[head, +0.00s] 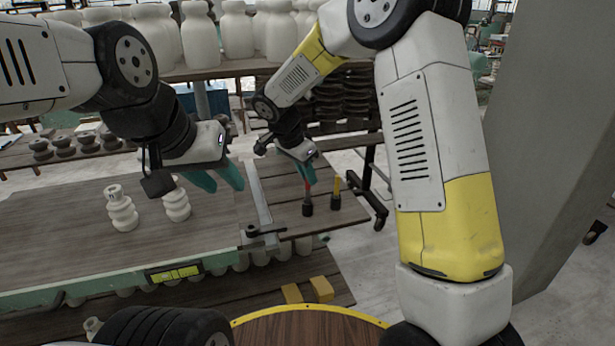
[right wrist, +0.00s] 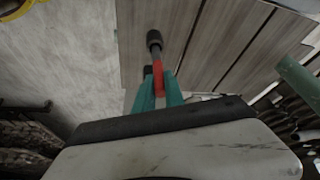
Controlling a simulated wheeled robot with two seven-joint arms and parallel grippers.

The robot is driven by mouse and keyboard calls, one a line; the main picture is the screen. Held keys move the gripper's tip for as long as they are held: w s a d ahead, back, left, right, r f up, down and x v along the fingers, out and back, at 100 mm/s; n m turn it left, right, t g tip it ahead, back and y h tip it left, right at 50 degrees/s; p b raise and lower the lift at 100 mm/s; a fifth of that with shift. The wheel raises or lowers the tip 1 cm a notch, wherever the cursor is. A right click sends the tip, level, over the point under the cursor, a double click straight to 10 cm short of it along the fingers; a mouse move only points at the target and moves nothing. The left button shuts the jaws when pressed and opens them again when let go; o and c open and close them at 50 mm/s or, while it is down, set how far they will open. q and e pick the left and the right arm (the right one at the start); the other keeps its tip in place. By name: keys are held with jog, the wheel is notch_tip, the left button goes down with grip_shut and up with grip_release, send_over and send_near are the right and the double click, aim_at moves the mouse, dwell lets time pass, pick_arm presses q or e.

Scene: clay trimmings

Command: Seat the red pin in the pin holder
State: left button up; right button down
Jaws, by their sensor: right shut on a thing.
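In the head view my right gripper (head: 309,174) is shut on the red pin (head: 307,190), above the board at the right end of the table. The right wrist view shows the red pin (right wrist: 159,78) between the two teal fingers (right wrist: 160,92). A dark, cup-like piece (head: 307,209), apparently the pin holder, is at the pin's lower end; it also shows in the right wrist view (right wrist: 154,39). I cannot tell how deep the pin sits in it. My left gripper (head: 217,179) is open and empty over the table, left of the metal bar.
Two pale clay pieces (head: 121,210) (head: 176,203) stand on the table (head: 70,245). A metal bar (head: 260,195) lies between the table and the board.

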aim_at(306, 181)
jog(key=shift+f, duration=1.65)
jog(key=shift+f, duration=0.1)
jog(key=c, duration=1.4)
grip_release()
jog(key=shift+c, duration=0.2)
jog(key=shift+o, duration=0.2)
jog(key=v, duration=1.2)
jog(key=s+d+r+n+y, duration=0.2)
jog(key=s+d+r+n, duration=0.15)
jog(key=s+d, duration=0.2)
jog(key=s+d+r+n+y, duration=0.1)
jog(key=s+d+r+n, duration=0.1)
jog(key=s+d+r, duration=0.4)
jog(key=s+d+f+n+t+y, duration=0.1)
jog(key=s+d+n, duration=0.4)
jog(key=s, duration=0.7)
jog(key=shift+d+f+t+y, duration=0.25)
jog(key=shift+d+t+y, duration=0.45)
jog(key=shift+t, duration=0.4)
